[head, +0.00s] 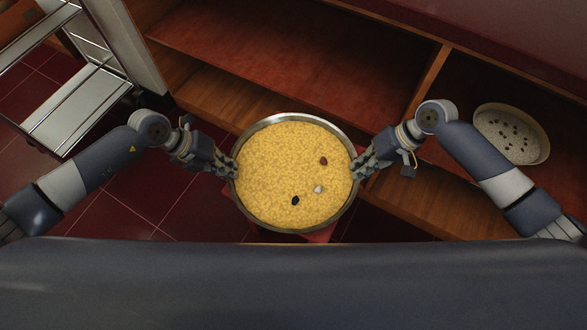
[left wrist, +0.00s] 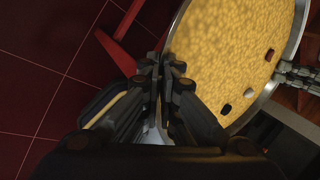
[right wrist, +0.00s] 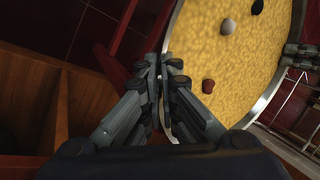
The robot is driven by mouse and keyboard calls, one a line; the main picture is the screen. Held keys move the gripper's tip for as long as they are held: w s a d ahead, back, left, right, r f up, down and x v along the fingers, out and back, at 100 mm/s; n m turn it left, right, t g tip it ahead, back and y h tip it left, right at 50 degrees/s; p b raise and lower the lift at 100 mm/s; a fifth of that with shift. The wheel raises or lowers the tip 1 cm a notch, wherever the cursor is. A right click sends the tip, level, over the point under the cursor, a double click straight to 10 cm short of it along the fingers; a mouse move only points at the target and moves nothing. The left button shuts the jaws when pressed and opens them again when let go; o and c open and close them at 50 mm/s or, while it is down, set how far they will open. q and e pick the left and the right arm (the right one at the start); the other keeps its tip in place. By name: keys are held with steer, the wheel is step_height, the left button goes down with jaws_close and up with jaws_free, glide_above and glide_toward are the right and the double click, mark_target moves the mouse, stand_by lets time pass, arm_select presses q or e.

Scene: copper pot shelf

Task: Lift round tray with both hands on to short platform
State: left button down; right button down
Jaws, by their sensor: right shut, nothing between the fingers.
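The round tray (head: 352,205) has a metal rim and is filled with yellow grains. My left gripper (head: 234,168) is at the tray's left rim. In the left wrist view its fingers (left wrist: 165,62) are close together at the rim; I cannot tell whether they pinch it. My right gripper (head: 357,168) is at the right rim. In the right wrist view its fingers (right wrist: 162,62) are shut with nothing between them, beside the rim.
A wooden shelf unit (head: 235,65) with reddish boards stands behind the tray. A pale bowl (head: 542,152) with dark bits sits in its right compartment. A metal rack or cart (head: 75,105) stands at the left. Dark red tiled floor (head: 150,200) is open left of the tray.

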arm_select(q)
steer(key=shift+w+r, duration=0.1)
steer(key=shift+r, duration=0.15)
arm_select(e)
steer(key=shift+r, duration=0.25)
